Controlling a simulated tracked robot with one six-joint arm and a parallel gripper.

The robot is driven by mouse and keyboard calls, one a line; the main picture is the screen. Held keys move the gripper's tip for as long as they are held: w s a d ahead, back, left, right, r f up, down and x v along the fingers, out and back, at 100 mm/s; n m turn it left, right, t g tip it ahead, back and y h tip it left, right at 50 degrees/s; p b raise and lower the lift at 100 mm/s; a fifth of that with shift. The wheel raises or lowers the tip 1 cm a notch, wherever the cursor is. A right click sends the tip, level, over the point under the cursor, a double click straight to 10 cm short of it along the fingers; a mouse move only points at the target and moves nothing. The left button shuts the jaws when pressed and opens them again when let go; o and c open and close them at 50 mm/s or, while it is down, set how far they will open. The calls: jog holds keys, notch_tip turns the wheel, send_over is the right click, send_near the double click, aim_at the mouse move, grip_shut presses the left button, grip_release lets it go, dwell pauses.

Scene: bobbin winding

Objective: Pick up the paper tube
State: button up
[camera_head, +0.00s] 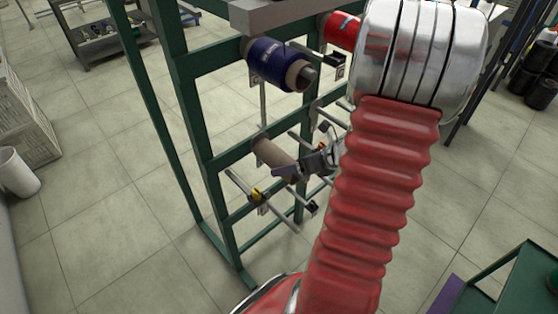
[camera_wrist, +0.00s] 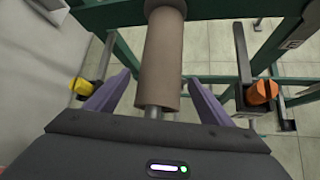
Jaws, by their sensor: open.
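The paper tube (camera_head: 274,156) is a plain brown cylinder on a metal spindle of the green winding frame (camera_head: 191,107). In the wrist view the tube (camera_wrist: 162,60) stands in the middle, with the spindle end showing below its near rim. My gripper (camera_wrist: 150,92) is open, with one purple finger on each side of the tube. Gaps show between both fingers and the tube. In the head view my gripper (camera_head: 296,172) is at the tube's near end, partly hidden by my red arm.
A blue bobbin (camera_head: 273,65) and a red bobbin (camera_head: 341,31) sit on upper spindles. Bare rods with a yellow clip (camera_head: 256,194) lie below the tube. In the wrist view, an orange-ended part (camera_wrist: 261,92) stands right of my fingers. Open floor lies left of the frame.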

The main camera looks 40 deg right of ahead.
jog(key=shift+x, duration=1.2)
jog(key=shift+c, duration=0.6)
jog(key=c, duration=1.1)
